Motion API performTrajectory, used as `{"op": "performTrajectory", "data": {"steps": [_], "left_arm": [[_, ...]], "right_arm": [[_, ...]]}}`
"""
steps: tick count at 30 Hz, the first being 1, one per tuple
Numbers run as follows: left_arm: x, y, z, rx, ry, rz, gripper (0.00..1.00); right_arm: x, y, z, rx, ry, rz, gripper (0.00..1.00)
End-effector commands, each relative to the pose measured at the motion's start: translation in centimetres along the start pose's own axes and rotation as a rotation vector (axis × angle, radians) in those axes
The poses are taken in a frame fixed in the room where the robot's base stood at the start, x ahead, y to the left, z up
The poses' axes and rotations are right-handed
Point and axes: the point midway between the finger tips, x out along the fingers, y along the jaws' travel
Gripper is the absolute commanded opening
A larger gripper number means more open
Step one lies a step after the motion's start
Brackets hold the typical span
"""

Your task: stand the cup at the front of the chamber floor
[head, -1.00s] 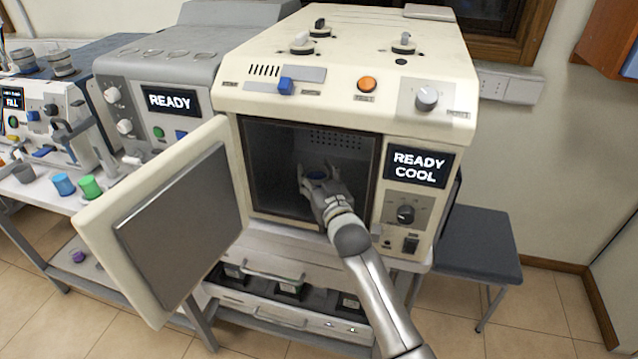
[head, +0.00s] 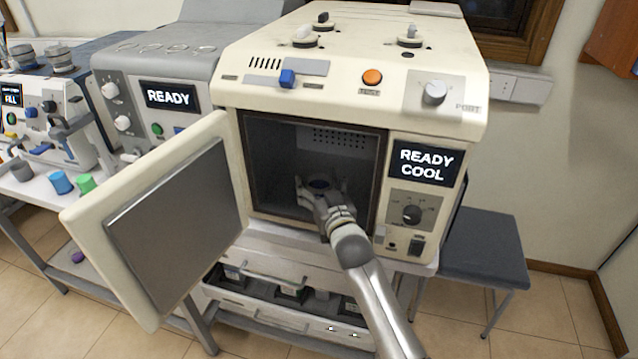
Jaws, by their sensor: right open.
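The chamber (head: 270,150) is the dark opening in the cream oven, and its door (head: 165,225) stands wide open to the left. My right gripper (head: 319,181) reaches into the chamber from the front, low near the floor. Its fingers are open, one on each side of a small cup (head: 318,184) with a dark blue inside. The cup looks upright near the front of the floor. Its lower part is hidden by my gripper, so contact with the floor cannot be seen. My left gripper is not in view.
The oven's panel (head: 425,167) reads READY COOL. A blue cup (head: 60,183) and a green cup (head: 86,184) are on the bench at left. A dark-topped stool (head: 485,245) stands at right. An open drawer (head: 290,290) is below the oven.

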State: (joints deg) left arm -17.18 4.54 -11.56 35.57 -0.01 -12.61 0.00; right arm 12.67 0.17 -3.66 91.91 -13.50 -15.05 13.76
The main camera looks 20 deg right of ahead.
Motion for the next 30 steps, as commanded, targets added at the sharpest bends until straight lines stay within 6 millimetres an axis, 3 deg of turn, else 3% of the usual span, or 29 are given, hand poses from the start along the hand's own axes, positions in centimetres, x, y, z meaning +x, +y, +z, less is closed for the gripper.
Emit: {"op": "performTrajectory", "data": {"steps": [8,24,30], "left_arm": [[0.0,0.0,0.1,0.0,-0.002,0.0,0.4],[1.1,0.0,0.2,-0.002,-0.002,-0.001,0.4],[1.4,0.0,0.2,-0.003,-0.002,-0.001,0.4]], "right_arm": [[-0.7,0.0,-0.2,0.0,0.0,0.0,0.71],[-9.4,0.0,-0.1,0.0,-0.001,0.0,0.71],[-11.4,0.0,-0.2,0.0,0.0,0.0,0.71]]}}
